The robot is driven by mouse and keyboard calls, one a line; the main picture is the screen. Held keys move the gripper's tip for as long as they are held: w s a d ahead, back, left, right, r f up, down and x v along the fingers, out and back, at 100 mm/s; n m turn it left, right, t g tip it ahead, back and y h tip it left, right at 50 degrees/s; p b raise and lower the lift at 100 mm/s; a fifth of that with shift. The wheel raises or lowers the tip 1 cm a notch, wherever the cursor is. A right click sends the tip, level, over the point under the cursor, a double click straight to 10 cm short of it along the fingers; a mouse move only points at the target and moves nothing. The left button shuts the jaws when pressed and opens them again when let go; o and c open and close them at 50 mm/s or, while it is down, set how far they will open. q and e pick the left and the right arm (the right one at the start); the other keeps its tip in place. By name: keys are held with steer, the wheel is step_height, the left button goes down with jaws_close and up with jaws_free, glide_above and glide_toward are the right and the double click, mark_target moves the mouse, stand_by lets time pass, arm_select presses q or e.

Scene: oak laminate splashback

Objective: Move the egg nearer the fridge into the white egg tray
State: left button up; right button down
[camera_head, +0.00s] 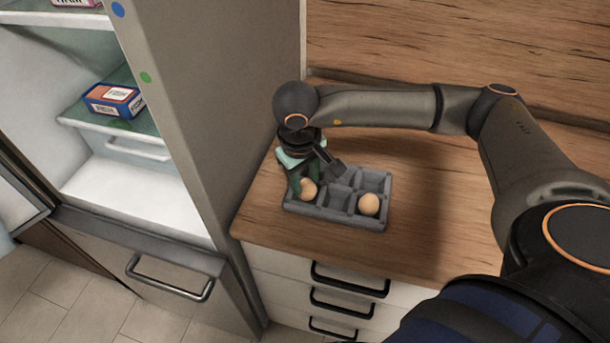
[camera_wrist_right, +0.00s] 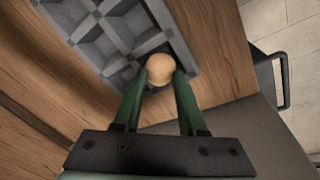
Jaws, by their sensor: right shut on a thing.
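A grey egg tray (camera_head: 340,213) with several square compartments lies on the wooden counter. The egg nearer the fridge (camera_head: 308,189) is at the tray's front left corner; it shows in the right wrist view (camera_wrist_right: 159,69) between the fingertips. My right gripper (camera_head: 301,187), with green fingers, is shut on this egg from above. I cannot tell whether the egg is clear of its compartment. A second egg (camera_head: 368,204) sits in the front right compartment. No white egg tray shows; the tray in view looks grey. My left gripper is not in view.
The fridge (camera_head: 205,100) stands open close to the left of the tray, with boxes on its shelves. A wooden splashback (camera_head: 460,45) rises behind. The counter (camera_head: 435,235) right of the tray is clear, under my right arm. Drawers (camera_head: 340,290) are below.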

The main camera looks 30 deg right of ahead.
steer(key=shift+f+b, duration=0.25)
steer(key=shift+b, duration=0.1)
steer(key=shift+c, duration=2.3)
jaws_free()
steer(key=shift+r, duration=0.1)
steer(key=shift+r, duration=0.1)
steer(key=shift+r+p, duration=0.3)
steer(key=shift+p, duration=0.25)
step_height(320, 180, up, 11)
steer(key=s+a+b, duration=0.1)
steer(key=shift+s+a+r+b, duration=0.15)
steer(key=shift+a+r+b, duration=0.05)
steer(key=shift+a+b, duration=0.2)
